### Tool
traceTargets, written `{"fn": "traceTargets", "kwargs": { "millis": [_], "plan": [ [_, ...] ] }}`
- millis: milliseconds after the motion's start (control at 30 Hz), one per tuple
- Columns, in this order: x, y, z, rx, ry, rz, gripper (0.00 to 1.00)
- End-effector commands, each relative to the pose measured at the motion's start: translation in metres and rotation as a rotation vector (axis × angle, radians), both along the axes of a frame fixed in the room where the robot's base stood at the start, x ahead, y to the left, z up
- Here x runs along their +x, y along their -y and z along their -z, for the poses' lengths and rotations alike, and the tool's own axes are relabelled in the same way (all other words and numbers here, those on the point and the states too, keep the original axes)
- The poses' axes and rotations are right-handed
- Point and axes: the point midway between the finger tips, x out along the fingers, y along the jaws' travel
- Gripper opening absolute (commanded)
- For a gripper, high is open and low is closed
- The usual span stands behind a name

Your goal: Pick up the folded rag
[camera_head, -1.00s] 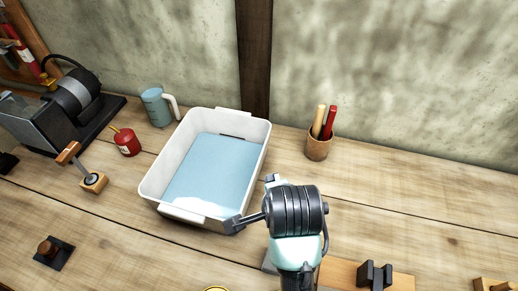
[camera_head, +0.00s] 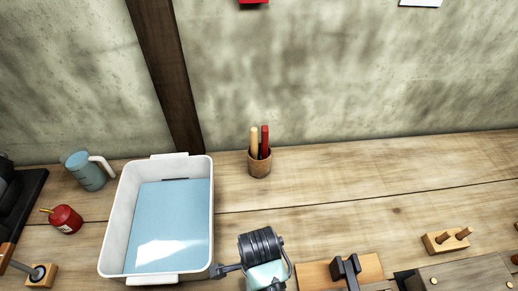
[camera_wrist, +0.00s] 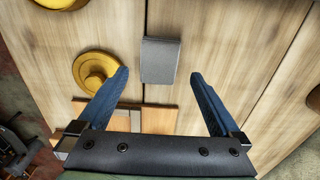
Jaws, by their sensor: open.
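A grey, flat, rectangular piece (camera_wrist: 161,61) lies on the wooden bench in the wrist view; it looks like the folded rag, though its cloth texture is hard to make out. My gripper (camera_wrist: 159,75) is open and empty, its two blue fingers spread apart. The grey piece lies beyond and between the fingertips in the picture, untouched. In the head view my wrist (camera_head: 262,250) is at the bottom middle; the fingers and the grey piece cannot be made out there.
A yellow round object (camera_wrist: 96,69) lies by the left finger, with wooden pieces (camera_wrist: 160,119) below. A white tub (camera_head: 114,225) with a blue inside stands left of my wrist. A pencil cup (camera_head: 260,165) is behind. The bench's back right is clear.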

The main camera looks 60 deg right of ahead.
Motion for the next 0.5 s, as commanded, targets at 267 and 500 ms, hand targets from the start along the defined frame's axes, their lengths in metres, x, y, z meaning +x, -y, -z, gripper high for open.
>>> {"fn": "traceTargets", "kwargs": {
  "millis": [267,500],
  "plan": [
    [-0.001,0.0,0.033,0.002,-0.003,0.0,1.0],
    [-0.001,0.0,0.049,0.0,0.0,0.0,1.0]
  ]
}}
